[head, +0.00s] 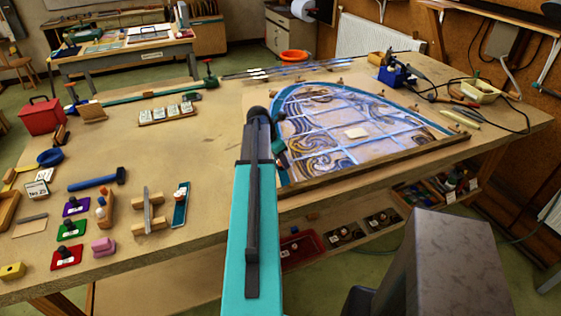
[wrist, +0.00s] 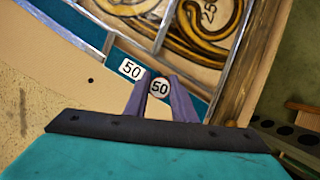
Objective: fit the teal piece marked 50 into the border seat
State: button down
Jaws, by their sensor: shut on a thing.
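In the wrist view my gripper (wrist: 159,80) is shut on the teal piece (wrist: 201,106), with a round white tag reading 50 between the two fingers. A second white 50 label shows just left of the fingers on the teal strip. The piece lies in line with the panel's border, over the border seat at the panel's lower corner. The fingers hide part of it, and I cannot tell whether it is fully down or slightly raised. In the head view my arm hides the piece and the seat beside the arched leaded panel (head: 340,125).
A wooden batten (head: 375,166) edges the panel's near side. A blue-handled hammer (head: 97,181), colored knobbed pieces and small blocks lie at the bench's left. A soldering set (head: 397,76) and cables stand at the back right. Bare bench top lies left of my arm.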

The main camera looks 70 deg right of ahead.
jog(key=shift+s+d, duration=0.4)
jog(key=shift+s, duration=0.1)
jog(key=c, duration=1.4)
grip_release()
jog(key=shift+r, duration=0.15)
jog(key=b+v, duration=0.3)
jog(key=v, duration=1)
jog(key=shift+r, duration=0.2)
jog(key=shift+a, duration=0.1)
